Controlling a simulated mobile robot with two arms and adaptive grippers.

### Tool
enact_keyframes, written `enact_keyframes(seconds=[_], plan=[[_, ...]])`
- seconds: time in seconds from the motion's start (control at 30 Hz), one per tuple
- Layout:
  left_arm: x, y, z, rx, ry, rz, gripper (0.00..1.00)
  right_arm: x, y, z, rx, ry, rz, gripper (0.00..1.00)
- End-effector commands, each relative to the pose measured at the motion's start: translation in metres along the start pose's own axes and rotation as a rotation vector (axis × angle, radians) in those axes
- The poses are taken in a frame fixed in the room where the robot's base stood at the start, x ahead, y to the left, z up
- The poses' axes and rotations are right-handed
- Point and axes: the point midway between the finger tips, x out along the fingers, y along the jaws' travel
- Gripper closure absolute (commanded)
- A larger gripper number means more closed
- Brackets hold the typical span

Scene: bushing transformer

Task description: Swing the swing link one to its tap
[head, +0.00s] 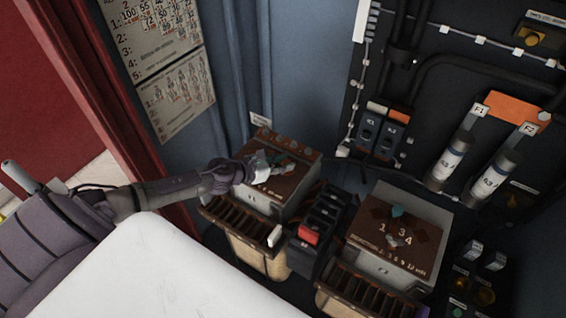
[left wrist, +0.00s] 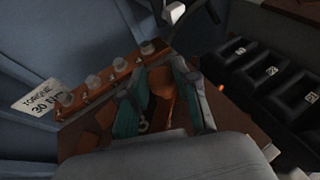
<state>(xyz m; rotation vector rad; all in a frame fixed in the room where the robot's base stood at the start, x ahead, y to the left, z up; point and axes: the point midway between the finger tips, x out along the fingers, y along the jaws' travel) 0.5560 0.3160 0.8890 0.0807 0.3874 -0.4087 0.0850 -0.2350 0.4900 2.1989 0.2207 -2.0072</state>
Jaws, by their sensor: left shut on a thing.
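My left gripper (head: 268,165) is over the brown top of the left terminal box (head: 262,200). In the left wrist view, my left gripper (left wrist: 158,103) has teal-padded fingers on both sides of a copper-brown piece, which looks like the swing link (left wrist: 162,80), and is shut on it. The fingers hide part of the link. A row of several round taps (left wrist: 120,64) runs along a brown strip at the back of this top. The link's far end lies near the upper end of that row; whether it touches a tap I cannot tell. My right gripper is not in view.
A second box (head: 400,225) with a numbered brown top stands to the right. Black switches, one red (head: 308,234), sit between the boxes. Two fuses (head: 450,160) and cables line the back panel. A torque label (left wrist: 40,97) stands beside the taps.

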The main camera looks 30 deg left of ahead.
Motion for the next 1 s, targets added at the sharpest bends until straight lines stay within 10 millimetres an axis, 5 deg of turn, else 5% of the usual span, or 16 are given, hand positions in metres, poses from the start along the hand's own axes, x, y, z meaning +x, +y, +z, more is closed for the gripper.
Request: enact_keyframes(seconds=[0.17, 0.2, 0.37, 0.73, 1.0], plan=[[0.0, -0.001, 0.0, 0.001, 0.0, -0.003, 1.0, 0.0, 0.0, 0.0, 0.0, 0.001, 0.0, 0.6], [0.0, -0.001, 0.0, 0.001, 0.0, -0.003, 0.69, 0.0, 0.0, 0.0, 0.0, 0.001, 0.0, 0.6], [0.0, -0.001, 0.0, 0.0, 0.0, -0.002, 0.45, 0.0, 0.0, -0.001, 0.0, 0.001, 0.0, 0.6], [-0.005, 0.0, -0.001, -0.001, 0.002, 0.0, 0.45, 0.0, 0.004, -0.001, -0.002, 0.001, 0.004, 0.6], [-0.049, -0.001, -0.003, -0.001, 0.005, -0.002, 0.45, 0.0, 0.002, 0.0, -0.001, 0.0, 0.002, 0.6]])
